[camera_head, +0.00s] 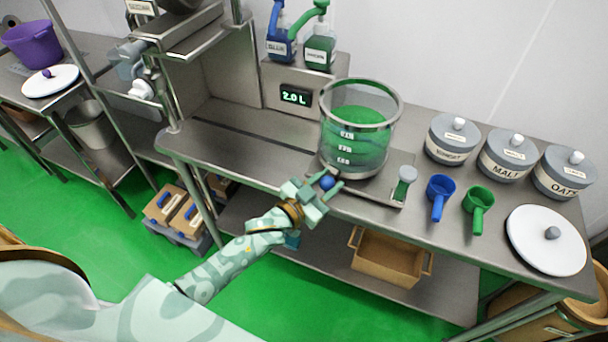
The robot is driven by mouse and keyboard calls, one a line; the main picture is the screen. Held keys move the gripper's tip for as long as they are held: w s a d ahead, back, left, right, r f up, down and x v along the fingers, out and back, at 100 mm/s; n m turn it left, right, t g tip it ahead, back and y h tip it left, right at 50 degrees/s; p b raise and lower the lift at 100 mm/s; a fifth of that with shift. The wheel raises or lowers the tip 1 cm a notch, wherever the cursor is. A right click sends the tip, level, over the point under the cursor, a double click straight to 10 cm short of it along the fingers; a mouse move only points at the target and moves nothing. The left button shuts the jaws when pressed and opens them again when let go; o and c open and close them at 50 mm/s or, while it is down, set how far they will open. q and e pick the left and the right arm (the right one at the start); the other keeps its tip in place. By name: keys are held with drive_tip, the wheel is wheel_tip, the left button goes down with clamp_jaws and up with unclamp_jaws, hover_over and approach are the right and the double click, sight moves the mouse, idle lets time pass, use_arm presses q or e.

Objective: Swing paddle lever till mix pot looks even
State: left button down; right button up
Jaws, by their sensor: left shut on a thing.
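The mix pot (340,160) is a clear round vessel with a metal rim and white level marks, standing on the steel bench. Green liquid fills much of it, with a brighter surface and darker, uneven-looking green seen through the wall. A blue ball knob (327,182), apparently the end of the paddle lever, sits at the pot's front lower left. My left gripper (328,188) is shut on the knob, with its fingers around it. The rest of the lever and the paddle cannot be made out. My right gripper is out of view.
A display (296,96) reads 2.0 L behind the pot. Blue (440,191) and green (479,200) scoops, several lidded grey canisters (504,158) and a white lid (545,250) stand to the right.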

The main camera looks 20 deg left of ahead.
use_arm(q)
drive_tip(key=d, duration=0.2)
drive_tip(key=w+d, duration=0.1)
drive_tip(key=d, duration=0.5)
drive_tip(key=shift+w, duration=0.15)
drive_tip(key=shift+w+d, duration=0.35)
drive_tip(key=shift+d, duration=0.2)
drive_tip(key=shift+w+d, duration=0.3)
drive_tip(key=shift+d, duration=0.2)
drive_tip(key=shift+w+d, duration=0.2)
drive_tip(key=shift+d, duration=0.05)
drive_tip(key=c, duration=1)
unclamp_jaws()
drive_tip(key=p+v, duration=0.2)
drive_tip(key=v, duration=1.4)
drive_tip(key=shift+a+p, duration=0.1)
drive_tip(key=shift+p, duration=0.2)
